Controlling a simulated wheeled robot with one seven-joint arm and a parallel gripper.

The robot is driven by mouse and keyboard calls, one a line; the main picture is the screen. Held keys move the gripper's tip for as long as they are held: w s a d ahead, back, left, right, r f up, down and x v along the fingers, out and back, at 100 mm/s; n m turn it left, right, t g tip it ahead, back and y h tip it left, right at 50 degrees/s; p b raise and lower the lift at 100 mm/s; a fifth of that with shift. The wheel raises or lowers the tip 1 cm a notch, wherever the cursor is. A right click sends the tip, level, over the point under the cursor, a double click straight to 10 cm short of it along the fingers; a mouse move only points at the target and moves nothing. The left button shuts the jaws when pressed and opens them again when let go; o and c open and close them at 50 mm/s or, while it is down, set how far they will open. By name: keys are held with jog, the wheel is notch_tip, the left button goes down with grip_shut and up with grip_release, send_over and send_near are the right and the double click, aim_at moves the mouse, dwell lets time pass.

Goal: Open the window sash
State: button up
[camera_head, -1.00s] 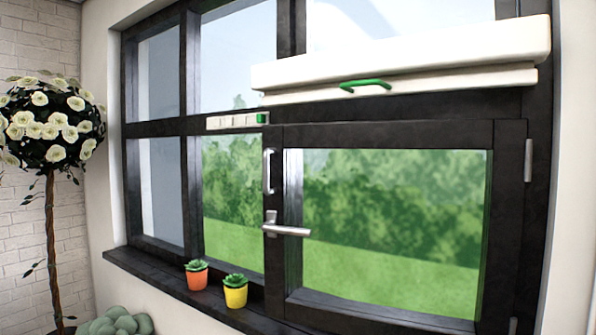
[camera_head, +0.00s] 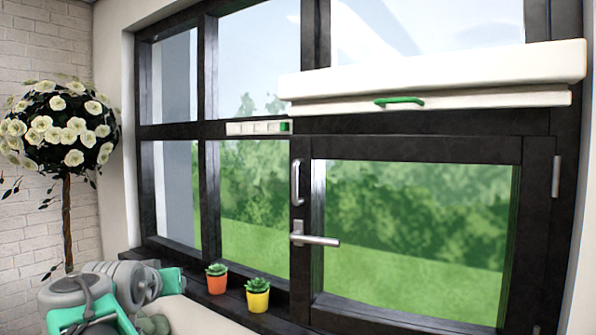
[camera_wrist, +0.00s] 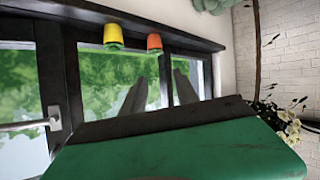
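The window sash (camera_head: 415,150) has a dark frame and sits flush in the window at the right, apparently closed. Its silver lever handle (camera_head: 315,240) lies horizontal, pointing right. A vertical silver pull (camera_head: 296,182) is above the lever. The lever also shows at the left edge of the wrist view (camera_wrist: 28,124), where the scene appears upside down. My gripper (camera_wrist: 160,76) shows two grey fingers apart beyond its green body, open and with nothing between them. It is away from the handle. In the head view my arm is low at the left; the fingertips cannot be made out.
An orange pot (camera_head: 217,284) and a yellow pot (camera_head: 257,299) with plants stand on the sill (camera_head: 200,292) left of the sash. A white blind box (camera_head: 430,72) with a green handle is above. A flowering tree (camera_head: 62,130) stands at the left.

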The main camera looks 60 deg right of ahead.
jog(key=s+d+r+m+g+h, duration=0.2)
jog(key=s+d+r+m+h, duration=0.25)
jog(key=d+r, duration=0.5)
jog(key=m+g+h+p, duration=0.2)
jog(key=m+g, duration=0.4)
jog(key=g, duration=0.2)
send_near(293, 181)
jog(key=s+d, duration=0.1)
jog(key=d, duration=0.4)
jog(key=d+p, duration=0.1)
jog(key=d, duration=0.1)
jog(key=s+d+p, duration=0.1)
jog(key=d, duration=0.1)
jog(key=shift+d, duration=0.25)
jog(key=shift+d+n, duration=0.25)
jog(key=shift+d, duration=0.3)
jog(key=shift+c, duration=0.4)
jog(key=shift+f, duration=0.1)
grip_shut()
